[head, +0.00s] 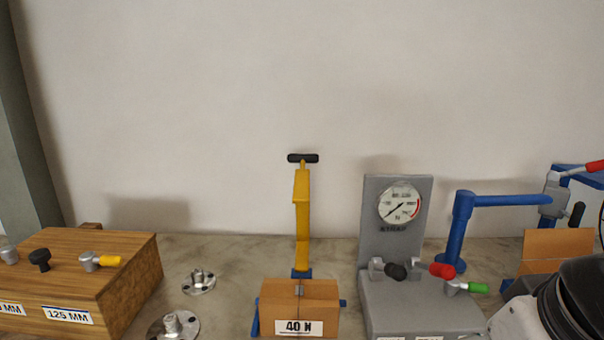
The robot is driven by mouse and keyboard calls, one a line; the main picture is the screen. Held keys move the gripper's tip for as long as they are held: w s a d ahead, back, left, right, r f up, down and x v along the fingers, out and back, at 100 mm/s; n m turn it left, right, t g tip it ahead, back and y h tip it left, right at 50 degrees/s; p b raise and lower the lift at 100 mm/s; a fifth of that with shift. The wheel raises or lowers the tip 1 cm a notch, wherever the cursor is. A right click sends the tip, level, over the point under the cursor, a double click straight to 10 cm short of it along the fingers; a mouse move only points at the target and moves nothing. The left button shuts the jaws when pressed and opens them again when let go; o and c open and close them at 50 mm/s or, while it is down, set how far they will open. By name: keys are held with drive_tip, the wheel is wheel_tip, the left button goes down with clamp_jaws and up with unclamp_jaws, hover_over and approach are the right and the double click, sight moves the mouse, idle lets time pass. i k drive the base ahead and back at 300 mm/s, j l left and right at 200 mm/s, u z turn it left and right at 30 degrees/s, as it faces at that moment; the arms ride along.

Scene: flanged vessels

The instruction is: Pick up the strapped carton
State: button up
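The strapped carton (321,295) is a small brown box with a dark strap down its middle and a white "40 N" label. It stands at the front centre of the bench, and the bottom of the frame cuts off its lower part. Blue parts show at both its sides. A yellow upright with a black T-handle (302,205) rises just behind it. My gripper is not clearly visible; only a white and black part of my arm (570,300) shows at the lower right, apart from the carton.
A grey gauge stand (396,225) with coloured levers stands close right of the carton. Further right are a blue post (458,235) with a horizontal arm and an open carton (555,245). Left are metal flanges (198,282) and a wooden box (125,275). A wall closes the back.

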sight(288, 307)
drive_tip(key=i+j+z, duration=0.2)
drive_tip(key=j, duration=0.2)
drive_tip(key=i+j+z, duration=0.2)
drive_tip(key=j, duration=0.2)
drive_tip(key=j+z, duration=0.2)
drive_tip(key=j, duration=0.2)
